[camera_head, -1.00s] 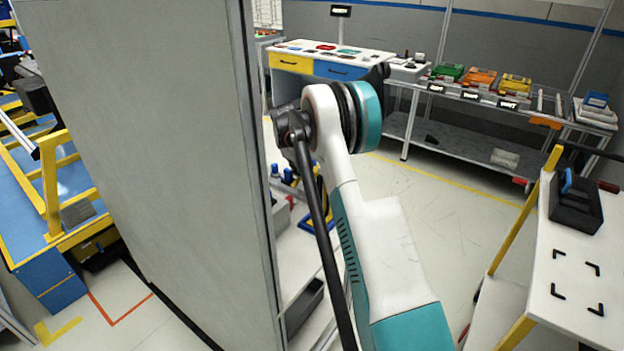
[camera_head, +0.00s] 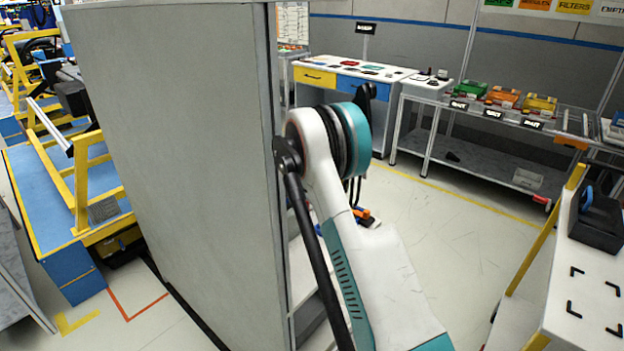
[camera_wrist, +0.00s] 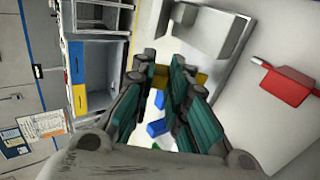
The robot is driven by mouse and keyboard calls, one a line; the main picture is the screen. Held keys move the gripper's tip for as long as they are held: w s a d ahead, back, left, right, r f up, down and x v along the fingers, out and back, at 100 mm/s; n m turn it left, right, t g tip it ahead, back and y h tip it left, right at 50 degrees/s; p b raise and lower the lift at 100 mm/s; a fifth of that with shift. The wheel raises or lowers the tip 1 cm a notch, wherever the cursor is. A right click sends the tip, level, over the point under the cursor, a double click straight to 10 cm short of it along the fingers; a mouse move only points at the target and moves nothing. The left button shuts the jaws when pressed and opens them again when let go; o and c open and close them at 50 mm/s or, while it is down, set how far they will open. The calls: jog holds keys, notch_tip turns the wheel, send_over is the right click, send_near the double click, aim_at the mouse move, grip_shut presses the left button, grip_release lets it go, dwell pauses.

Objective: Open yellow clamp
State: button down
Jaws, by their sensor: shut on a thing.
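The yellow clamp (camera_wrist: 198,79) shows in the wrist view as a small yellow part at and between my fingertips. Its full shape is hidden by the fingers. My gripper (camera_wrist: 163,74) has its two teal-padded fingers around the yellow part and is shut on it. Blue pieces (camera_wrist: 156,128) show beyond the fingers, between the pads. In the head view the clamp and my gripper are hidden behind my arm and the grey panel.
A tall grey panel (camera_head: 175,130) stands close to the left of my arm. A white table (camera_head: 585,265) with a black box (camera_head: 597,222) is at right. A workbench (camera_head: 392,76) with drawers stands behind. A red part (camera_wrist: 287,86) lies right in the wrist view.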

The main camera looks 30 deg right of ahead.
dwell(0.4)
jog(key=c, duration=1.6)
grip_release()
jog(key=shift+o, duration=0.2)
jog(key=shift+r, duration=0.1)
notch_tip(320, 180, up, 10)
